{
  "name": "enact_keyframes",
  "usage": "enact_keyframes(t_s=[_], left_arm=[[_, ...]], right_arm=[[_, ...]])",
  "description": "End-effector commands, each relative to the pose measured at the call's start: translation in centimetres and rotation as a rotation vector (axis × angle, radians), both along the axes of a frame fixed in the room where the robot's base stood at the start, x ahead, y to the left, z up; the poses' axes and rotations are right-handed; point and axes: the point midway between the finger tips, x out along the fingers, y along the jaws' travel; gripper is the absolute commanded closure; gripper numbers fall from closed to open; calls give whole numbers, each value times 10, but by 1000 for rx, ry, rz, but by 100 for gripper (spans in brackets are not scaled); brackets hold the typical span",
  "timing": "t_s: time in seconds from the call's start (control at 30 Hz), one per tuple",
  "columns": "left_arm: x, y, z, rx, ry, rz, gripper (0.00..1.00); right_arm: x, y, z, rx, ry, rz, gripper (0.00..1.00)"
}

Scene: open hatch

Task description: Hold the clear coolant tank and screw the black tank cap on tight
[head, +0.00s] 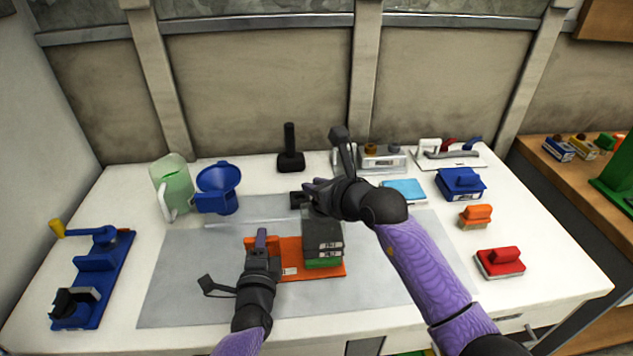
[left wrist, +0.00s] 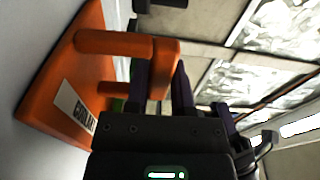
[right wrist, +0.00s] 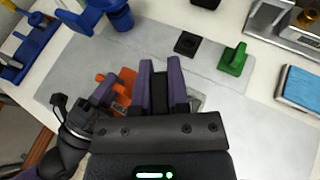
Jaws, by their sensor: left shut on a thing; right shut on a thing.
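The clear coolant tank (head: 323,240) looks dark grey with green at its bottom, and stands on an orange base (head: 290,252) on the grey mat. My left gripper (head: 262,238) is shut on the upright orange handle of that base; the handle fills its jaws in the left wrist view (left wrist: 165,60). My right gripper (head: 310,186) is above and behind the tank. Its fingers (right wrist: 160,75) are close together around a dark piece (right wrist: 160,95) that looks like the black tank cap. My fingers hide most of this piece, and I cannot tell whether it touches the tank.
A black square piece with a hole (right wrist: 187,43) and a green block (right wrist: 233,58) lie behind the tank. A blue funnel (head: 218,188) and a green jug (head: 172,183) stand left. Blue, orange and red blocks line the right. The mat's front right is clear.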

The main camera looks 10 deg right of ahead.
Motion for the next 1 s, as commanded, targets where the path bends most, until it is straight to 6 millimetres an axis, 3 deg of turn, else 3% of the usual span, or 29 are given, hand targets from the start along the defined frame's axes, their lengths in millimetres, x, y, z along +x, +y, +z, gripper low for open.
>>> enact_keyframes(t_s=[0.47, 0.5, 0.67, 1.0], left_arm=[[0, 0, 0, 0, -1, 0, 100], [0, 0, 0, 0, -1, 0, 100], [0, 0, 0, -1, -1, 0, 100], [0, 0, 0, 0, -1, 0, 100]], right_arm=[[0, 0, -12, 0, 1, 0, 100], [0, 0, -12, 0, 1, 0, 76], [0, 0, -12, 0, 1, 0, 42], [-6, -4, -9, 0, 0, 0, 39]])
